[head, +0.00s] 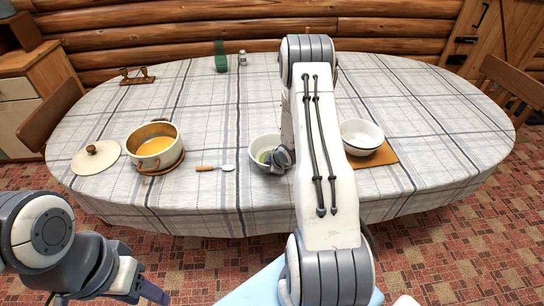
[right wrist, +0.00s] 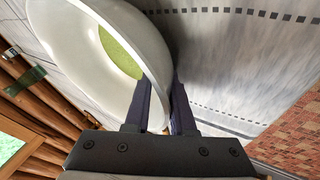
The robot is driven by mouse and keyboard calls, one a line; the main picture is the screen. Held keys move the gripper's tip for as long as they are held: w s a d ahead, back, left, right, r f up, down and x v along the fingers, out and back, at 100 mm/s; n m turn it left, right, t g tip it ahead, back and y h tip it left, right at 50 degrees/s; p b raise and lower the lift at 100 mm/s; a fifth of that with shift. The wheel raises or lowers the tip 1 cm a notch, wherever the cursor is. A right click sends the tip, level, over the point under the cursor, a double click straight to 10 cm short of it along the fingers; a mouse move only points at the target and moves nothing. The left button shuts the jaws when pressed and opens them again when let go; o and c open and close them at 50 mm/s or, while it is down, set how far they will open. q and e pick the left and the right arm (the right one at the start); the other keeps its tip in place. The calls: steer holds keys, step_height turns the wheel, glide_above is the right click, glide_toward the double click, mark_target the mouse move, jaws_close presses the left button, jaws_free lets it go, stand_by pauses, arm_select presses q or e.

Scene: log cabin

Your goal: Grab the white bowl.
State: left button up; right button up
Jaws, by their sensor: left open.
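A white bowl (head: 258,143) with something green inside stands near the front middle of the table, partly hidden by my right arm. My right gripper (head: 282,158) is at its right side. In the right wrist view the white bowl (right wrist: 75,60) looms large, and my right gripper (right wrist: 163,90) has one finger inside the rim and one outside, closed on the bowl's wall. A second white bowl (head: 361,133) stands on a wooden board to the right, apart from the gripper. My left gripper (head: 152,291) is low at the left, in front of the table, open and empty.
The oval table has a checked cloth (head: 195,205). A pot (head: 154,148) of orange soup, its lid (head: 96,158) and a spoon (head: 215,168) lie left of the bowl. A green cup (head: 220,57) and a small shaker (head: 242,58) stand at the back.

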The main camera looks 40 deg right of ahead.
steer(key=shift+c, duration=0.3)
jaws_close()
stand_by(1.1)
